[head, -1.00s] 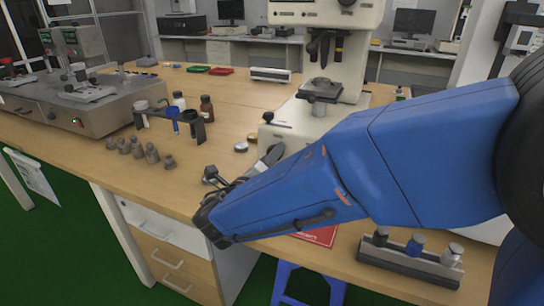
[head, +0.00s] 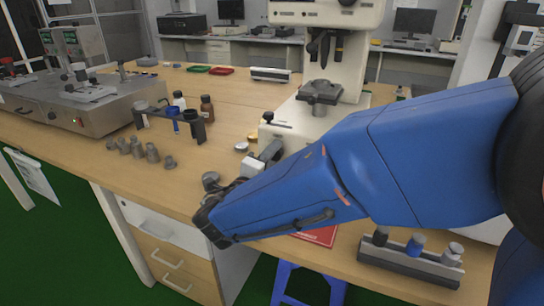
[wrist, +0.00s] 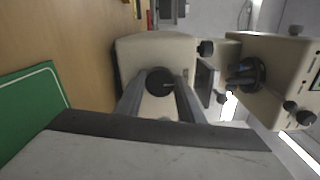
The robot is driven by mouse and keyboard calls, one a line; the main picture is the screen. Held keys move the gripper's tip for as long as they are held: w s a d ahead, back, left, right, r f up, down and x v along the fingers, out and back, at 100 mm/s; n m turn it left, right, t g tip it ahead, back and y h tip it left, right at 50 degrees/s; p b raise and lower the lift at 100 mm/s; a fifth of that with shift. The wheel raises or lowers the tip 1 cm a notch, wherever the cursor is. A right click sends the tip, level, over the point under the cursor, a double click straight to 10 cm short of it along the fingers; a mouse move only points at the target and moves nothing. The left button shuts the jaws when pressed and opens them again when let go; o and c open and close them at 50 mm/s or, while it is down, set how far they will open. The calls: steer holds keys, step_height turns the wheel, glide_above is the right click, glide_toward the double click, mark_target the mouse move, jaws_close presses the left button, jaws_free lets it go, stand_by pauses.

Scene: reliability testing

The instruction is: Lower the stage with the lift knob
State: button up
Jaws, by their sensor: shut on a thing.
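The microscope (head: 345,75) stands on the bench, with its dark stage (head: 320,92) above the pale base. In the wrist view the microscope lies sideways, with its stage (wrist: 207,82) right of my fingers. The round dark lift knob (wrist: 160,82) is on the pale base side, between my fingertips. My gripper (wrist: 160,90) is shut on the knob, one finger on each side. In the head view my gripper (head: 272,150) is at the base's front left, and the arm hides the knob.
A sample rack (head: 170,120) with bottles and several grey weights (head: 150,152) stand left on the bench. A steel machine (head: 80,100) is farther left. A small rack with vials (head: 410,260) sits at the front right. The bench middle behind is mostly clear.

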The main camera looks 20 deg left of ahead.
steer(key=shift+f, duration=0.1)
steer(key=o, duration=1.1)
steer(key=shift+c, duration=0.2)
steer(key=s, duration=0.5)
steer(key=s+a, duration=0.1)
steer(key=s, duration=1.1)
steer(key=shift+s+a, duration=0.15)
steer(key=shift+s, duration=0.1)
